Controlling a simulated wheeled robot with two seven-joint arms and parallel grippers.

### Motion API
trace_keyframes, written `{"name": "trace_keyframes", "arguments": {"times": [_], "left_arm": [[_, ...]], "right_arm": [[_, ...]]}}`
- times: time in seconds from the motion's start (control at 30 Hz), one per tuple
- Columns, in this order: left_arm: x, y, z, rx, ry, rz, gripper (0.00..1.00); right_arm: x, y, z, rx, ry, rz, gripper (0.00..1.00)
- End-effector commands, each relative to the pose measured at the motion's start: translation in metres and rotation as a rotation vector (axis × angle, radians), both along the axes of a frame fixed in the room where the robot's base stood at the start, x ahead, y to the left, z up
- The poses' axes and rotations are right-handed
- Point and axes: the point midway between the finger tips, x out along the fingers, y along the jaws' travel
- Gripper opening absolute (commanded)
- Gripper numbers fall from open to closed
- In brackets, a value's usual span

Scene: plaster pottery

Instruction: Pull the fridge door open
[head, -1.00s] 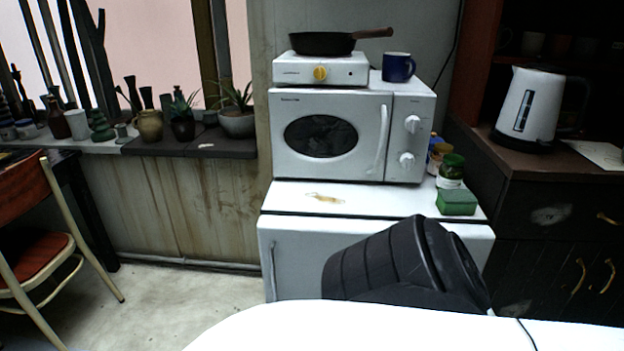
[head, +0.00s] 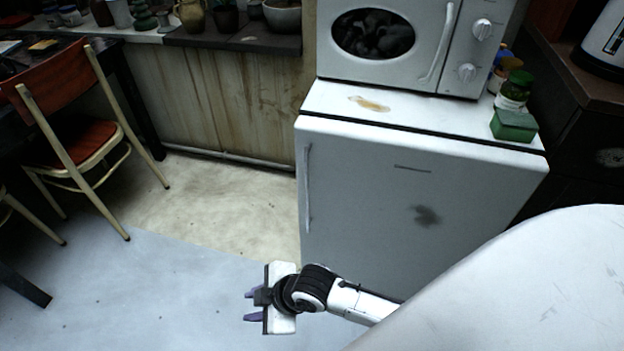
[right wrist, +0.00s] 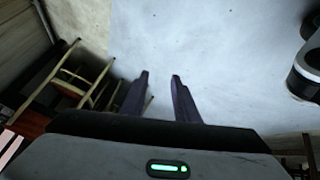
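The white fridge (head: 380,185) stands at the right of the head view with its door shut. Its vertical handle (head: 308,188) runs along the left edge of the door. My right gripper (head: 249,306) is low in front of the fridge, to the left of and below the handle, pointing left and away from it. In the right wrist view its two purple fingers (right wrist: 160,77) are apart with nothing between them, over bare floor. My left gripper is not in view.
A microwave (head: 400,42) and a green box (head: 514,125) stand on the fridge. A red chair (head: 70,137) stands at the left. The floor (head: 200,205) between chair and fridge is clear. A dark cabinet borders the fridge on the right.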

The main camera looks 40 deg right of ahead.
Motion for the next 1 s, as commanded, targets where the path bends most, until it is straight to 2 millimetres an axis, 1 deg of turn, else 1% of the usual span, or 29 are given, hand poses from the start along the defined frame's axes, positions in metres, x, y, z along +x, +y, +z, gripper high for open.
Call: {"name": "trace_keyframes", "arguments": {"times": [0.03,0.07,0.1,0.17,0.2,0.27,0.3,0.37,0.4,0.5,0.53,0.6,0.67,0.73,0.83,0.97,1.0], "left_arm": [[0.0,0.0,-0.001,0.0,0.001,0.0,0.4],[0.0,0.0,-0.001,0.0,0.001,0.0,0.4],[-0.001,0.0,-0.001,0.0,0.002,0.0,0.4],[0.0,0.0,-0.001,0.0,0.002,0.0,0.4],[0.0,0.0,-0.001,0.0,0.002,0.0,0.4],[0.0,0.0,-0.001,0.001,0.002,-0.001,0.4],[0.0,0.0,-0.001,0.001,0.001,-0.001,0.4],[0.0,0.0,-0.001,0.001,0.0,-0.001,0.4],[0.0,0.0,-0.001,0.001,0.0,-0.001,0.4],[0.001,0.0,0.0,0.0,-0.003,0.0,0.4],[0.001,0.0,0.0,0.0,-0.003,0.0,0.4],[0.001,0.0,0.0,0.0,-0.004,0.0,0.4],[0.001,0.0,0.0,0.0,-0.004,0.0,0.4],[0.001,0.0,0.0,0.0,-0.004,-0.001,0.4],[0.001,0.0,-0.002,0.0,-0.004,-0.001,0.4],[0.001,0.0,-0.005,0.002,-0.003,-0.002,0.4],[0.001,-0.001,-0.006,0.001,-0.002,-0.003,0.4]], "right_arm": [[0.023,-0.007,0.007,-0.09,-0.018,0.102,0.28],[0.032,-0.011,0.01,-0.143,-0.019,0.164,0.28],[0.044,-0.019,0.014,-0.219,-0.02,0.245,0.28],[0.063,-0.036,0.023,-0.336,-0.013,0.361,0.28],[0.076,-0.05,0.031,-0.416,-0.006,0.433,0.28],[0.094,-0.075,0.045,-0.533,0.016,0.532,0.28],[0.105,-0.093,0.057,-0.609,0.036,0.59,0.28],[0.12,-0.12,0.076,-0.71,0.071,0.665,0.28],[0.128,-0.138,0.089,-0.767,0.098,0.707,0.28],[0.143,-0.177,0.121,-0.882,0.165,0.786,0.28],[0.146,-0.187,0.13,-0.907,0.184,0.803,0.28],[0.15,-0.205,0.146,-0.949,0.221,0.836,0.28],[0.152,-0.216,0.156,-0.974,0.244,0.853,0.28],[0.153,-0.223,0.161,-0.987,0.26,0.867,0.28],[0.154,-0.228,0.157,-0.993,0.271,0.873,0.28],[0.157,-0.235,0.138,-0.993,0.271,0.873,0.28],[0.159,-0.237,0.131,-0.993,0.27,0.872,0.28]]}}
